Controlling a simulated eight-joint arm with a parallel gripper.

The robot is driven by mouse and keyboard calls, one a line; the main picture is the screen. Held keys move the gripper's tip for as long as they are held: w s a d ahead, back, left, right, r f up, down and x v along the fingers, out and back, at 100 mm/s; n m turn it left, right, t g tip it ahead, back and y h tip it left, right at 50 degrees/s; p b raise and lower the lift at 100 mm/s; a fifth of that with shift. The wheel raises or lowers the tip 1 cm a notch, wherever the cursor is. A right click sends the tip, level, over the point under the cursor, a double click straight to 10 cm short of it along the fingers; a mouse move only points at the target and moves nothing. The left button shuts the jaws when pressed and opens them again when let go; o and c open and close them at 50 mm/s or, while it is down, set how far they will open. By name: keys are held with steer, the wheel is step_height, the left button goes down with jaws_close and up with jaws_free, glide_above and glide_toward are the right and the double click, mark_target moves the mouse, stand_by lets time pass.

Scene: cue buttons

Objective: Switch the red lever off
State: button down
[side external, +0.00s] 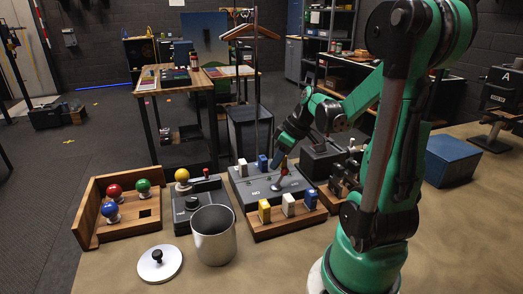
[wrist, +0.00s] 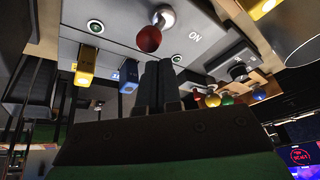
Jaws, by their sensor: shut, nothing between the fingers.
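The red lever (wrist: 149,39) has a red ball on a short metal stem and stands on a grey panel (wrist: 205,20). In the wrist view it tilts from its round base toward the picture's bottom, with an "ON" label to its right. In the side view the red lever (side external: 284,162) shows small on the grey panel (side external: 262,192). My gripper (wrist: 158,68) is shut and empty, its fingertips just below the red ball in the wrist view. In the side view my gripper (side external: 279,157) is low over the panel, beside the lever; I cannot tell whether they touch.
White (side external: 243,167) and blue (side external: 262,162) blocks stand on the panel's back. A wooden rack (side external: 287,228) with yellow, white and blue blocks stands in front. A metal pot (side external: 213,240), a grey dial box (side external: 187,218) and a wooden ball tray (side external: 90,215) stand left.

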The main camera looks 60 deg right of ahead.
steer(key=shift+r, duration=0.8)
steer(key=shift+w+r, duration=0.1)
steer(key=shift+w, duration=0.15)
steer(key=s+d+r, duration=0.3)
steer(key=r, duration=0.5)
steer(key=shift+s+d, duration=0.2)
steer(key=shift+d, duration=0.1)
